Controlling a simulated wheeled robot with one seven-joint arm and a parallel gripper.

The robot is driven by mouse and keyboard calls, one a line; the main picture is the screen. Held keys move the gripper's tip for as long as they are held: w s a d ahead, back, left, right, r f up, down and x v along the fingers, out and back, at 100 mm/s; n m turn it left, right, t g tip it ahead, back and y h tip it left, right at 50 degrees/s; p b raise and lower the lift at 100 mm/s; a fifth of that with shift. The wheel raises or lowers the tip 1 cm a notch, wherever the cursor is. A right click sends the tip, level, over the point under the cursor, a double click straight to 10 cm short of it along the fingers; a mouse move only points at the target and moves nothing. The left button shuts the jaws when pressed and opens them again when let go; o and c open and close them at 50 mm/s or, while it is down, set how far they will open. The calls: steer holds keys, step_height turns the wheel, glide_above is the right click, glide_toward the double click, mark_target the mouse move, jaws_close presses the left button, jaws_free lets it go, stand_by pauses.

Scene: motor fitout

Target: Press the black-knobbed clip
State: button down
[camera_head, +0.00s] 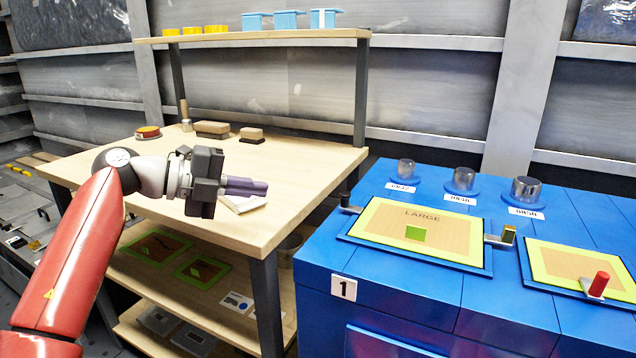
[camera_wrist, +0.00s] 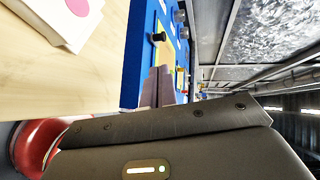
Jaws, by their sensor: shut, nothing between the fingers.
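The black-knobbed clip (camera_head: 345,200) stands at the left edge of the LARGE panel (camera_head: 385,245) on the blue cabinet. Its black knob also shows in the wrist view (camera_wrist: 158,37), just beyond my fingertips. My gripper (camera_head: 262,187) is shut and empty, pointing right above the wooden table, to the left of the clip and apart from it. In the wrist view my gripper's fingers (camera_wrist: 158,88) lie together and point toward the blue cabinet.
A brass-and-dark clip (camera_head: 504,236) sits at the LARGE panel's right edge. A red-knobbed clip (camera_head: 599,284) is on the right panel. Three metal cylinders (camera_head: 463,180) stand behind on the cabinet. A white item (camera_head: 243,203) lies on the wooden table (camera_head: 310,160) beneath my gripper.

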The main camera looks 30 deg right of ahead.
steer(key=shift+w+d+f+m, duration=0.15)
steer(key=shift+f+m, duration=0.15)
steer(key=shift+f, duration=0.1)
steer(key=r+p+x, duration=0.1)
steer(key=x, duration=1.2)
steer(key=shift+s+d, duration=0.2)
steer(key=shift+d, duration=0.3)
